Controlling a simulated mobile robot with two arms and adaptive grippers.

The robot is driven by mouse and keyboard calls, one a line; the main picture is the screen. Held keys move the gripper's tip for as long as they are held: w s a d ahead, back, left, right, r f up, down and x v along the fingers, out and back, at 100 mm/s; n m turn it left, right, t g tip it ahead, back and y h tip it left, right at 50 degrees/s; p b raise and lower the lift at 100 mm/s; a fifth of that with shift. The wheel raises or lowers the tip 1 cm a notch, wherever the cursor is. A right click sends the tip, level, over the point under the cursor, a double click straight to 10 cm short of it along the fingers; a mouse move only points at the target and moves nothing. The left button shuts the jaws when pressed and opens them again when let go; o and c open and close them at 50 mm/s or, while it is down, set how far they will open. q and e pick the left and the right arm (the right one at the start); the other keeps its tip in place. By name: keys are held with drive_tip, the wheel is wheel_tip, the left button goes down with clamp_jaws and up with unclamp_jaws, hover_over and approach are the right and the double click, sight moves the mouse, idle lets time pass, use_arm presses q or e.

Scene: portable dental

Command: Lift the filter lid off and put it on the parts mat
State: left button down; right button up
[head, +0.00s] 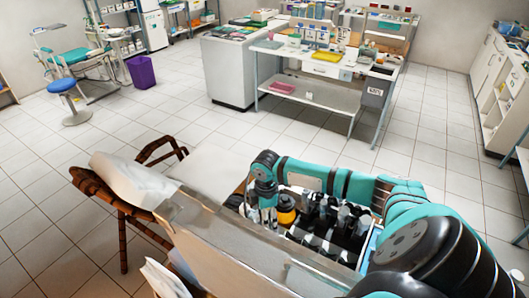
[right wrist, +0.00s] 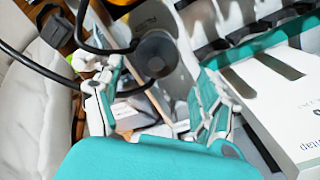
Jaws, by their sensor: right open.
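My right gripper (head: 267,215) points down into an open case (head: 312,242) of dark and metallic parts in the head view. In the right wrist view my right gripper (right wrist: 157,92) has its fingers spread, with nothing clearly held between them. A round dark grey disc (right wrist: 157,52) lies just beyond the fingertips; it may be the filter lid, but I cannot be sure. An orange part with a dark top (head: 287,210) stands right beside the gripper. I cannot pick out the parts mat for certain. My left gripper is out of view.
A dark cable (right wrist: 95,47) loops close to the left finger in the right wrist view. A white box (right wrist: 285,120) is at the right there. A brown wooden frame (head: 125,215) stands left of the case. The tiled floor behind is clear up to a white bench (head: 325,70).

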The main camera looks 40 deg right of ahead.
wheel_tip(320, 180, down, 2)
drive_tip(key=shift+f, duration=0.1)
drive_tip(key=f, duration=0.1)
drive_tip(key=f+b, duration=0.1)
drive_tip(key=f, duration=0.1)
drive_tip(key=shift+w+f+b, duration=0.25)
drive_tip(key=shift+b, duration=0.15)
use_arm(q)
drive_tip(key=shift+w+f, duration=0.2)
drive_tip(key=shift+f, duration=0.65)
use_arm(e)
drive_tip(key=shift+r, duration=0.1)
drive_tip(key=c, duration=0.8)
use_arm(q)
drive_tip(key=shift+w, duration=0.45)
use_arm(e)
drive_tip(key=shift+c, duration=0.2)
